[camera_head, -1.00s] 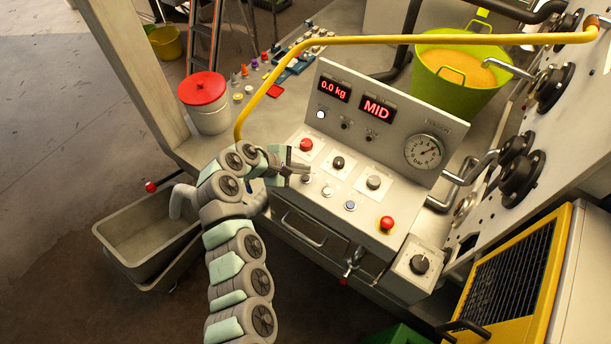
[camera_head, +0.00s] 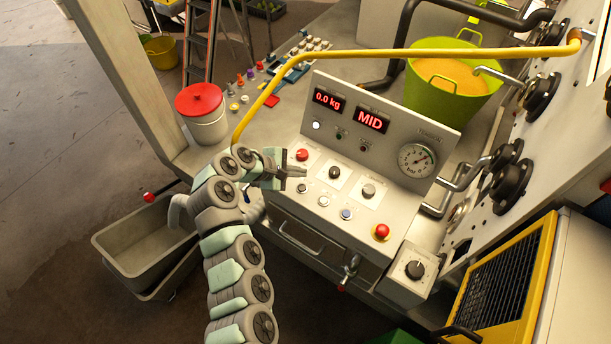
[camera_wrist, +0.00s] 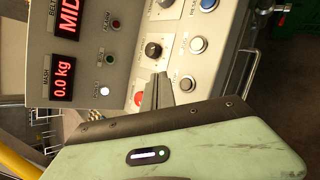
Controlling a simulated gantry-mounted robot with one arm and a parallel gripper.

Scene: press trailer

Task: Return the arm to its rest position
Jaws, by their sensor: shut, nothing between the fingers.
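My gripper (camera_head: 300,173) is shut and empty at the left edge of the control panel (camera_head: 318,209) in the head view. Its fingertips are just below the red button (camera_head: 302,155); whether they touch the panel I cannot tell. My arm reaches up to it from the bottom of the view. In the wrist view the closed fingers (camera_wrist: 157,92) partly cover the red button (camera_wrist: 139,98), with a black knob (camera_wrist: 153,50) beyond them. The panel displays read "0.0 kg" (camera_head: 328,99) and "MID" (camera_head: 370,119).
A yellow pipe (camera_head: 400,54) arches over the panel. A white bucket with a red lid (camera_head: 200,100) stands to the left, and a grey bin (camera_head: 145,245) is below it. A green tub (camera_head: 445,100) is behind the panel. Open floor (camera_head: 60,150) lies at the far left.

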